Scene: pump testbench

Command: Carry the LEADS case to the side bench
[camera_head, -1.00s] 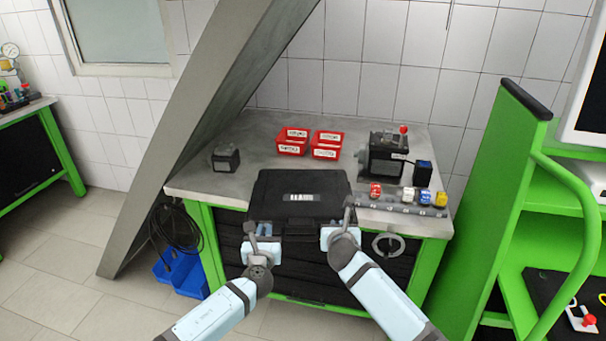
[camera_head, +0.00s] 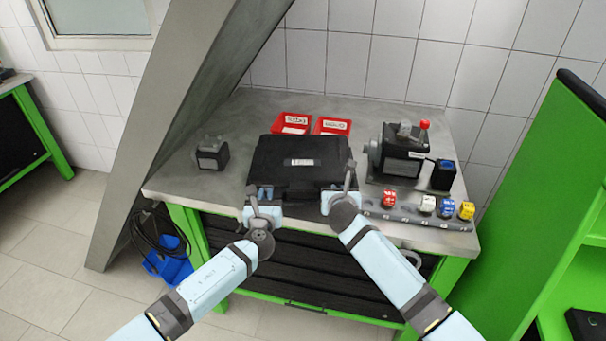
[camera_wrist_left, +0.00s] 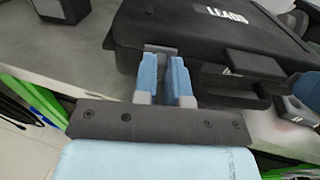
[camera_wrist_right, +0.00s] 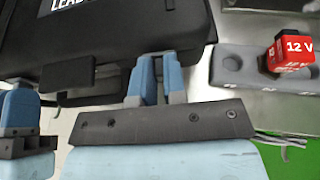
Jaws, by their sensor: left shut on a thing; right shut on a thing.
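The black LEADS case (camera_head: 285,158) is level over the grey bench top (camera_head: 200,188), between a small dark block and the pump unit. I cannot tell whether it touches the surface. Its white LEADS label shows in the left wrist view (camera_wrist_left: 226,15); the right wrist view cuts it off. My left gripper (camera_head: 265,193) is shut on the left part of the case's front side. My right gripper (camera_head: 341,193) is shut on the right part of that side. The case handle (camera_wrist_left: 245,65) lies between the grippers. The fingers hide the gripped spots.
Two red bins (camera_head: 291,122) stand behind the case, partly hidden by it. A dark pump unit (camera_head: 398,155) and a grey strip (camera_head: 415,214) with several coloured blocks stand right. The small dark block (camera_head: 211,154) is left. A slanted grey beam (camera_head: 180,110) rises left.

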